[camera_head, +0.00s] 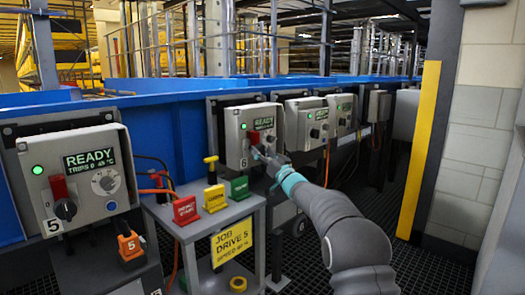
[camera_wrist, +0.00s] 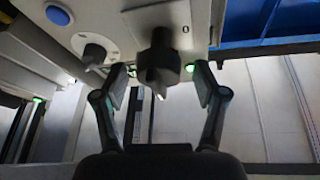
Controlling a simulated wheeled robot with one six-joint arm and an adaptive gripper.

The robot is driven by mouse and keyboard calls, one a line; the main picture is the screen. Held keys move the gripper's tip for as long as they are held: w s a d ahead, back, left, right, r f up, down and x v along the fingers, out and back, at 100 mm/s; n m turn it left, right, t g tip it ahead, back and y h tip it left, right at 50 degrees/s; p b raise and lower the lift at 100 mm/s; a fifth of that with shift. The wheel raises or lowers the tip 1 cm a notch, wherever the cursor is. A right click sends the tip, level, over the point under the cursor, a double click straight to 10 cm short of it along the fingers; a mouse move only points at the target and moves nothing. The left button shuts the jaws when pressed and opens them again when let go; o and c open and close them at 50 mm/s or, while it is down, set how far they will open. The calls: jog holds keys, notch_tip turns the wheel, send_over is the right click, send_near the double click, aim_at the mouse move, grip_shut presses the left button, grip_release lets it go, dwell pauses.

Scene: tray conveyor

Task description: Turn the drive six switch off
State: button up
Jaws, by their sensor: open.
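The drive six box (camera_head: 250,120) is a grey panel with a lit green lamp, a READY display and a small "6" label, in the middle of the head view. A red part (camera_head: 254,137) shows on its front. My gripper (camera_head: 263,153) is at the lower front of this box and hides the switch there. In the wrist view a dark switch knob (camera_wrist: 160,65) stands out from the pale panel between the two spread fingers of my gripper (camera_wrist: 160,80). The gripper is open, with a gap visible on both sides of the knob.
The drive five box (camera_head: 75,180) stands at the left, its display also reading READY. A grey stand (camera_head: 200,228) holds red, yellow and green blocks, with a yellow "JOB DRIVE 5" sign (camera_head: 231,243). More boxes (camera_head: 306,118) follow at the right. A yellow post (camera_head: 418,150) stands farther right.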

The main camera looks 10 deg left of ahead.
jog(key=shift+w+a+r, duration=0.15)
jog(key=shift+w+a, duration=0.1)
jog(key=shift+w, duration=0.05)
jog(key=c, duration=1.1)
jog(key=shift+n+y+b, duration=0.35)
jog(key=shift+n+y, duration=0.05)
jog(key=shift+n, duration=0.3)
jog(key=shift+c, duration=0.2)
jog(key=n+g+y, duration=0.1)
jog(key=n, duration=0.1)
jog(key=n+g+y, duration=0.1)
jog(key=n, duration=0.2)
jog(key=shift+n+g, duration=0.3)
jog(key=o, duration=1.1)
jog(key=shift+a, duration=0.1)
jog(key=shift+o, duration=0.2)
